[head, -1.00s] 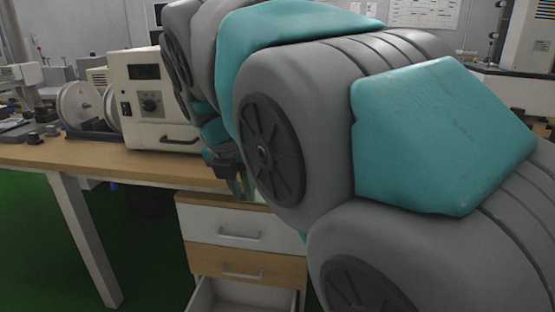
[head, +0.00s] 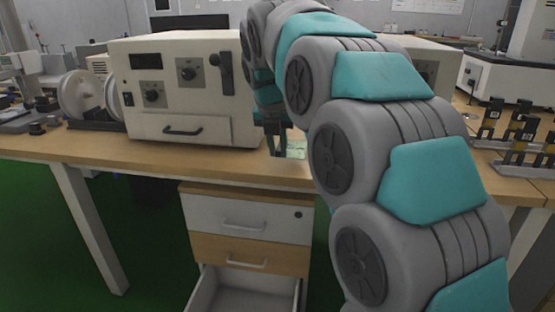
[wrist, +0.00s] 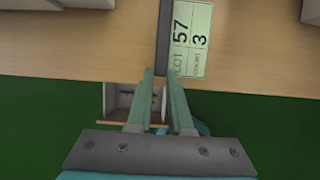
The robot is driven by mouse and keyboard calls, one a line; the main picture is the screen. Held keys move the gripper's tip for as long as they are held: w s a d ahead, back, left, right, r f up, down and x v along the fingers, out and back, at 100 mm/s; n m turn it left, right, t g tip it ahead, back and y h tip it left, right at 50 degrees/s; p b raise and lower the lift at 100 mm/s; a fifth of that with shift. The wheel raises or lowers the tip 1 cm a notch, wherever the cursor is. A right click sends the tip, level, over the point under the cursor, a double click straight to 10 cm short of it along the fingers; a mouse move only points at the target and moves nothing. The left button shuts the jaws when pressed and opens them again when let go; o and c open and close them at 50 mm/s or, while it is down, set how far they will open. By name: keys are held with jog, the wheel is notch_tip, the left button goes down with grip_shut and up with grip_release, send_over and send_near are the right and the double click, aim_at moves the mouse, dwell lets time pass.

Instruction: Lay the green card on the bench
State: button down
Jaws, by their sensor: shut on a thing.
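The green card (wrist: 190,40), printed with "LOT 57" and a 3, shows in the wrist view beside a dark strip (wrist: 163,38) along its left edge. My gripper (wrist: 162,74) is shut on the card by this strip, which runs forward from between the fingertips. In the head view my gripper (head: 277,143) points down near the front of the wooden bench (head: 90,150), and part of the pale green card (head: 296,150) shows to its right. The card is over the bench top; I cannot tell whether it touches it.
A cream instrument (head: 190,105) stands just left of my gripper. A drawer cabinet (head: 250,218) stands below, its bottom drawer (head: 250,290) open. Black and yellow fixtures (head: 505,135) stand at the right. Bare wood lies left of the card in the wrist view.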

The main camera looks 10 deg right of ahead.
aim_at(279, 170)
jog(key=shift+f, duration=1.75)
jog(key=shift+f, duration=0.1)
jog(key=c, duration=0.8)
grip_release()
jog(key=v, duration=1.2)
